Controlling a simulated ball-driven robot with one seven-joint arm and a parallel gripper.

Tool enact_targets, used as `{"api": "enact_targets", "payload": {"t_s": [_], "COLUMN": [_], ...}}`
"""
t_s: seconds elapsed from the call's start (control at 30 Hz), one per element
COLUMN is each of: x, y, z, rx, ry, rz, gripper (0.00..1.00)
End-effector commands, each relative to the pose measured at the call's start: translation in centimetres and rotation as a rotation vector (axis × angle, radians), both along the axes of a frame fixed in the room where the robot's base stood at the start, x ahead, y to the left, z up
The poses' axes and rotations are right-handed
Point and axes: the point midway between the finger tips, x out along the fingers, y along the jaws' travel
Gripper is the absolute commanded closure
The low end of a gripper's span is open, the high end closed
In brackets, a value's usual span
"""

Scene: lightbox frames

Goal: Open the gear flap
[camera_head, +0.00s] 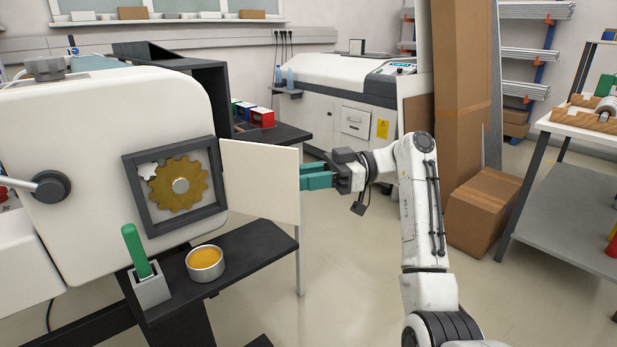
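The gear flap (260,181) is a pale cream panel. It stands swung out to the right of a dark square frame (130,190) on the side of the white machine. Inside the frame a brass gear (163,193) is exposed, with a smaller white gear at its upper left. My gripper (304,178) has teal fingers and is at the flap's right edge. The two fingers look apart from each other near that edge. The fingertips are partly hidden by the flap, so I cannot tell whether they touch or hold it.
A dark shelf (237,258) below the frame holds a tin of yellow grease (205,263) and a green-handled tool in a grey holder (150,289). Cardboard boxes (484,212) stand behind my arm. A white side table (597,125) is at right. The floor between is clear.

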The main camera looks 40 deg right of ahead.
Motion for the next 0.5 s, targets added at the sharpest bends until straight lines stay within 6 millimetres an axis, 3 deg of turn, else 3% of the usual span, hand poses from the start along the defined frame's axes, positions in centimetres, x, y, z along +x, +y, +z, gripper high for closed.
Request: {"api": "enact_targets", "payload": {"t_s": [0.03, 0.13, 0.17, 0.2, 0.37, 0.5], "x": [0.9, 0.9, 0.9, 0.91, 0.89, 0.88], "y": [1.23, 1.23, 1.23, 1.22, 1.24, 1.24], "z": [0.15, 0.14, 0.14, 0.14, 0.08, 0.04], "rx": [0.001, 0.001, 0.001, 0.001, 0.002, 0.003], "ry": [0.002, 0.002, 0.002, 0.002, 0.003, 0.004], "rz": [0.001, 0.001, 0.001, 0.0, 0.001, 0.001], "gripper": [1.0, 1.0, 0.68, 0.64, 0.49, 0.49]}}
